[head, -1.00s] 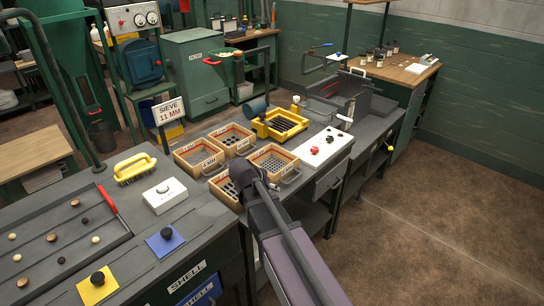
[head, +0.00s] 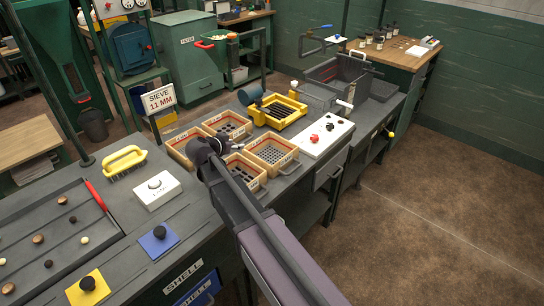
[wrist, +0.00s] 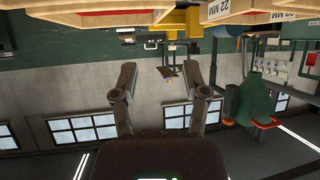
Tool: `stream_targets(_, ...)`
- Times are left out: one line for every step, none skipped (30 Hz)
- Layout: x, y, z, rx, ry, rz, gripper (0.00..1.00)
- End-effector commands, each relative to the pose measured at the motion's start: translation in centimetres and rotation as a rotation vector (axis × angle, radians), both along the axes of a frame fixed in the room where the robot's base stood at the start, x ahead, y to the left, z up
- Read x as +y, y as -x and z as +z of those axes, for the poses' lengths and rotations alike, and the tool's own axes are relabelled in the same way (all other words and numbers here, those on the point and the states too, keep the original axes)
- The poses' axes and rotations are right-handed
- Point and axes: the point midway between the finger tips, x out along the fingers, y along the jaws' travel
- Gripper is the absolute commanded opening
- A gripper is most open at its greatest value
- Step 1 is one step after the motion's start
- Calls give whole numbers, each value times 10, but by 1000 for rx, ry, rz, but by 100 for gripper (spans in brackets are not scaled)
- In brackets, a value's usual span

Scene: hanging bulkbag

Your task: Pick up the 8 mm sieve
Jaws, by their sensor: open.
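Several wooden-framed sieves stand grouped on the grey bench: a back one (head: 228,124), a right one (head: 272,151), a front one (head: 247,172) and a left one (head: 178,147), partly hidden by my arm. Their labels are too small or covered in the head view, so I cannot tell which is the 8 mm sieve. In the head view my wrist is over the left and front sieves.
A sign (head: 159,98) reads SIEVE 11 MM. A yellow tray (head: 276,112) stands behind the sieves, and a white button panel (head: 322,137) to their right. A yellow brush (head: 125,160) and white box (head: 157,190) lie left. The floor at right is clear.

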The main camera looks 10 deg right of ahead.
Motion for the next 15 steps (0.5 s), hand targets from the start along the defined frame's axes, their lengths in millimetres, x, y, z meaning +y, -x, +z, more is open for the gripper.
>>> stream_targets(0,0,-1,0,0,0,59)
stream_targets(-1,-1,-1,1,0,-1,59)
stream_targets(-2,-2,-2,1,0,-1,59)
stream_targets(-3,-3,-3,1,0,-1,59)
stream_targets(-4,-4,-4,1,0,-1,59)
stream_targets(-5,-6,-6,1,0,-1,59)
stream_targets(-7,-8,-8,0,-1,-1,59)
stream_targets(-9,-10,-10,0,-1,-1,59)
stream_targets(-11,-13,-12,0,-1,-1,59)
stream_targets(-14,-16,-14,1,-1,-2,59)
stream_targets(-17,-19,-17,0,-1,-3,59)
stream_targets(-20,-23,-20,1,0,-3,59)
stream_targets(-23,-26,-22,1,0,-3,59)
stream_targets(-25,-29,-24,2,0,-3,59)
stream_targets(-29,-33,-28,2,0,-3,59)
